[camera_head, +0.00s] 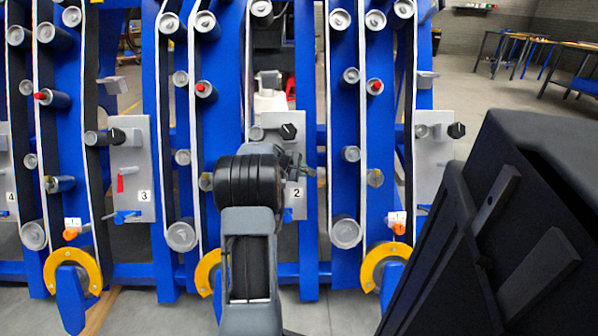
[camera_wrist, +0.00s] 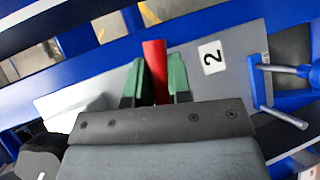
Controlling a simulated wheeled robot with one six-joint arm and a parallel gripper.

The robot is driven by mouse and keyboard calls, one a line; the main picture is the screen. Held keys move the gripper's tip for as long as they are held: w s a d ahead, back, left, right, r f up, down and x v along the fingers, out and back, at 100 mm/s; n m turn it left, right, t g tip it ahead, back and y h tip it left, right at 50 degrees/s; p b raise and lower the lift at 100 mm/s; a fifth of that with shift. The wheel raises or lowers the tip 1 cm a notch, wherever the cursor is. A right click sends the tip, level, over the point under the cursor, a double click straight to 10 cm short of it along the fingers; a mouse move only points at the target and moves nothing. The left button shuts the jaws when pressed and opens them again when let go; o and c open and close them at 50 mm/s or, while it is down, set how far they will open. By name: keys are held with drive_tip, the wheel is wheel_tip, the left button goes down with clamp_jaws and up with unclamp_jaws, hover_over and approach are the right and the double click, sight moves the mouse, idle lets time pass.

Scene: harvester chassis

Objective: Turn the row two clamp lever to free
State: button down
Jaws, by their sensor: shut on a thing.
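The row two plate (camera_wrist: 228,72) is grey and carries a white "2" label (camera_wrist: 211,57). In the wrist view the red clamp lever (camera_wrist: 154,56) stands between the two green fingertips of my gripper (camera_wrist: 156,78). The fingers are shut on it, and its red end shows past them. The lever lies roughly across the plate's long side; its pivot is hidden.
A blue handle (camera_wrist: 285,70) and a grey pin (camera_wrist: 284,117) are at the plate's right end in the wrist view. Plate three (camera_head: 134,150) with its own red lever (camera_head: 120,182) stands to the left in the head view. Rollers and belts flank the plates.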

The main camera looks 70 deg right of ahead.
drive_tip(key=shift+w+r, duration=0.15)
drive_tip(key=shift+w, duration=0.1)
drive_tip(key=c, duration=1.3)
unclamp_jaws()
drive_tip(key=shift+o, duration=1.2)
drive_tip(key=shift+s, duration=0.2)
drive_tip(key=p+v, duration=0.4)
drive_tip(key=v, duration=0.9)
drive_tip(key=shift+w+a, duration=0.2)
drive_tip(key=shift+a, duration=0.05)
drive_tip(key=shift+r, duration=0.15)
